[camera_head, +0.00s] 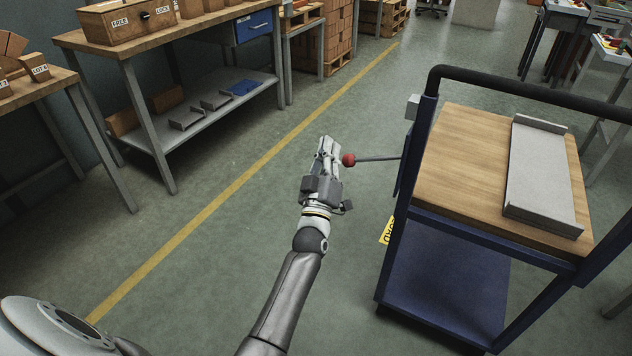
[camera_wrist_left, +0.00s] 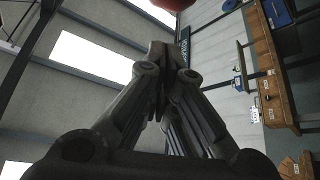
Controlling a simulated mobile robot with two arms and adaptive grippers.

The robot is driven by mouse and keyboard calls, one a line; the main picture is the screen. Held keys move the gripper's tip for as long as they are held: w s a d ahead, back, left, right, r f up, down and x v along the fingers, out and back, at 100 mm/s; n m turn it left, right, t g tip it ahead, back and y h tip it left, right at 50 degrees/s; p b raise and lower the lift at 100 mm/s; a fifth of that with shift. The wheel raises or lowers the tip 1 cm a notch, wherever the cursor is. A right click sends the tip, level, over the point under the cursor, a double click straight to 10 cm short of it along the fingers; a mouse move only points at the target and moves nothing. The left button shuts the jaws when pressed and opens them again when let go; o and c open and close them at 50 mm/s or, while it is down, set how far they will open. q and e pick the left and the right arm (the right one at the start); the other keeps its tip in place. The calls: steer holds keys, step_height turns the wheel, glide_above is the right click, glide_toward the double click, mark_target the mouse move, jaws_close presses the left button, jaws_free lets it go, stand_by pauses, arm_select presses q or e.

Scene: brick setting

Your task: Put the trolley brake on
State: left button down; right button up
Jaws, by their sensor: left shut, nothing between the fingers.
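The trolley (camera_head: 426,218) stands at the right in the head view, with a blue frame, a wooden top and a black push handle. A brake lever (camera_head: 378,158) sticks out from its left side and ends in a red knob (camera_head: 348,160). My left gripper (camera_head: 328,146) is shut and empty, just left of the knob in the picture; I cannot tell if they touch. In the left wrist view the fingers (camera_wrist_left: 160,52) are together, and part of the red knob (camera_wrist_left: 174,3) shows at the top edge. My right gripper is not in view.
A grey metal channel (camera_head: 540,175) lies on the trolley's top. A workbench (camera_head: 150,60) with wooden boxes and a lower shelf stands at the upper left. A yellow line (camera_head: 230,190) crosses the open floor between bench and trolley. Pallets of bricks (camera_head: 338,45) stand further back.

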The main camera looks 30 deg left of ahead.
arm_select(q)
steer(key=r+v, duration=0.1)
steer(key=v, duration=0.8)
steer(key=shift+s, duration=0.5)
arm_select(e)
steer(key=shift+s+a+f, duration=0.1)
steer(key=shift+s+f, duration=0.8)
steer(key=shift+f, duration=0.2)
arm_select(q)
steer(key=shift+f, duration=0.2)
